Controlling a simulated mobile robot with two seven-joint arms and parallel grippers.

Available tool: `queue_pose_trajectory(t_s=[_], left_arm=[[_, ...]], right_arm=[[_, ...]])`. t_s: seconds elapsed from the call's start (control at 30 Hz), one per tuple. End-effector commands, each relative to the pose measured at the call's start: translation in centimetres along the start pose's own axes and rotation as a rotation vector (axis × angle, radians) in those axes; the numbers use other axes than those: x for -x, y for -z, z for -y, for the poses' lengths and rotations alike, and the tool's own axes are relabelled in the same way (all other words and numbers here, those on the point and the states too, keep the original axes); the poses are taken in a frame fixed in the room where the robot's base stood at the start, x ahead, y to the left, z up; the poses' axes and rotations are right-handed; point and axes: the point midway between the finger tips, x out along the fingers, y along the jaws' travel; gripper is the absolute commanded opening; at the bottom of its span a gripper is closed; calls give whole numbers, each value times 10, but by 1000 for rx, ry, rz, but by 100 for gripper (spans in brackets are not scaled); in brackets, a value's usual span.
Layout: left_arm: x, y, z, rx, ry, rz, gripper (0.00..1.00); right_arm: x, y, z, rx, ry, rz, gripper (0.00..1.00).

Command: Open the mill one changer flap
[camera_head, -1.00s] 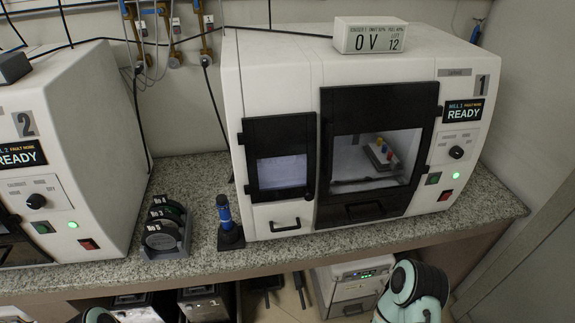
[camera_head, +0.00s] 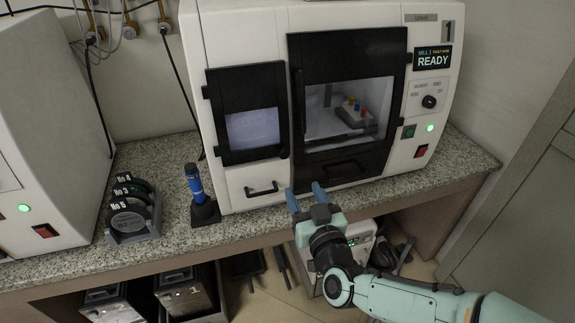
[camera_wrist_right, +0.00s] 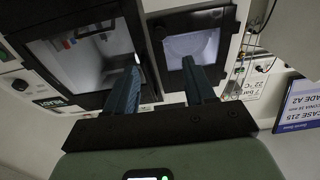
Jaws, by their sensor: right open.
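Mill one (camera_head: 240,28) is the white machine marked 1 on the bench. I take its changer flap (camera_head: 252,127) to be the small black-framed window at the left of its front; it looks shut. The larger black-framed door (camera_head: 345,105) beside it is shut too. My right gripper (camera_head: 306,192) is open and empty in front of the mill's lower edge, below the gap between flap and door. In the right wrist view the flap (camera_wrist_right: 191,45) lies beyond the right finger and the large door (camera_wrist_right: 80,60) beyond the left finger. My left gripper is out of view.
A drawer handle (camera_head: 262,190) sits below the flap. A blue-handled tool in a black stand (camera_head: 205,212) and a rack of round discs (camera_head: 132,210) stand left of the mill. Another white mill (camera_head: 50,110) is at far left. Metal boxes (camera_head: 185,292) lie under the bench.

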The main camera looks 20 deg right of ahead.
Motion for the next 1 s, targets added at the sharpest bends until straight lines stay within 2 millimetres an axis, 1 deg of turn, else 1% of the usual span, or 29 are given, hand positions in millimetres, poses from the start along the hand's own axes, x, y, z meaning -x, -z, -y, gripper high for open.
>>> queue_pose_trajectory(t_s=[0.07, 0.17, 0.4, 0.6, 0.7, 0.8, 1.0], left_arm=[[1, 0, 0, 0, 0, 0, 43], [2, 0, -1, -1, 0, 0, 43], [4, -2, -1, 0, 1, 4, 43], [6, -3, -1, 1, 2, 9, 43], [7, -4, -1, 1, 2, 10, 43], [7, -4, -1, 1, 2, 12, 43], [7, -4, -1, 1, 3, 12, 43]], right_arm=[[-6, 1, 0, 1, -1, -2, 54], [-21, 1, 0, 1, 0, 0, 54], [-72, 0, 0, 0, 0, 1, 54], [-109, 0, 0, 1, 0, 1, 54], [-121, 0, 0, 0, 0, 1, 54], [-128, 0, 0, 0, 0, 2, 54], [-132, 0, 0, 0, 1, 2, 54]])
